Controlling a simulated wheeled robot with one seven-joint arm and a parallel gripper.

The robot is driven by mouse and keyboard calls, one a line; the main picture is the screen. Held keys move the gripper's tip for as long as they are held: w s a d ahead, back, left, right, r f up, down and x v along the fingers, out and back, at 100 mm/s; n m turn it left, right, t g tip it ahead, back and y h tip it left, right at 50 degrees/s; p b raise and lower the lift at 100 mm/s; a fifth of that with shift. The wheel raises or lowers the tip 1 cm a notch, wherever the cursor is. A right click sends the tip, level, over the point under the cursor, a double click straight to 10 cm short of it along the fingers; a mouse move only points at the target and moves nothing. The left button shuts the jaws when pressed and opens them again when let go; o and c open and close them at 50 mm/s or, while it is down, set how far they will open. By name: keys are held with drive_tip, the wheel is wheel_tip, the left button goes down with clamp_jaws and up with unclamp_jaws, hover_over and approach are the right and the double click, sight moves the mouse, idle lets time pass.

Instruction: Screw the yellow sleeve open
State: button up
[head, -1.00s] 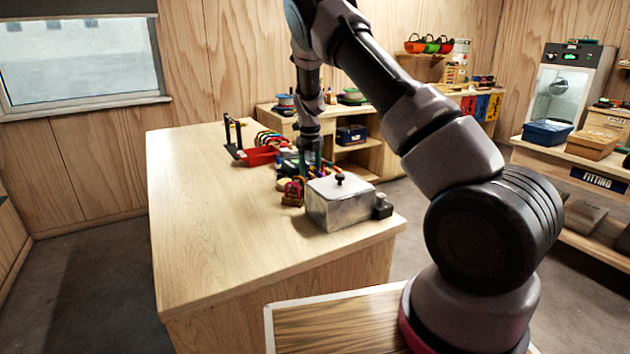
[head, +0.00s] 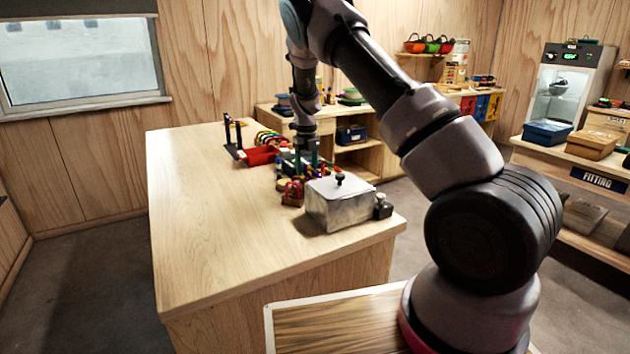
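My gripper (head: 306,158) points straight down over a cluster of small coloured gear on the wooden table, behind the metal box. Its fingers are small and dark greenish here, and I cannot tell whether they are open or shut on something. I cannot make out the yellow sleeve for certain; small yellow and orange bits show in the cluster, partly hidden by the gripper and the box.
A lidded metal box (head: 340,204) stands at the table's (head: 205,235) near right, with a small dark block (head: 383,207) beside it. A red tray (head: 262,155) and a black stand (head: 232,140) are farther back. The table's left side is bare.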

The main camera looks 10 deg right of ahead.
drive_tip(key=shift+r, duration=1.2)
drive_tip(key=shift+w+d, duration=0.2)
drive_tip(key=shift+d, duration=0.35)
drive_tip(key=shift+w+d, duration=0.2)
drive_tip(key=shift+d, duration=0.35)
drive_tip(key=shift+s+a+f, duration=0.15)
drive_tip(key=shift+a+f, duration=0.05)
drive_tip(key=shift+f, duration=0.55)
drive_tip(key=shift+s+a+f, duration=0.1)
drive_tip(key=shift+a+f, duration=0.1)
drive_tip(key=shift+f, duration=0.5)
drive_tip(key=shift+s+a, duration=0.25)
drive_tip(key=shift+a, duration=0.45)
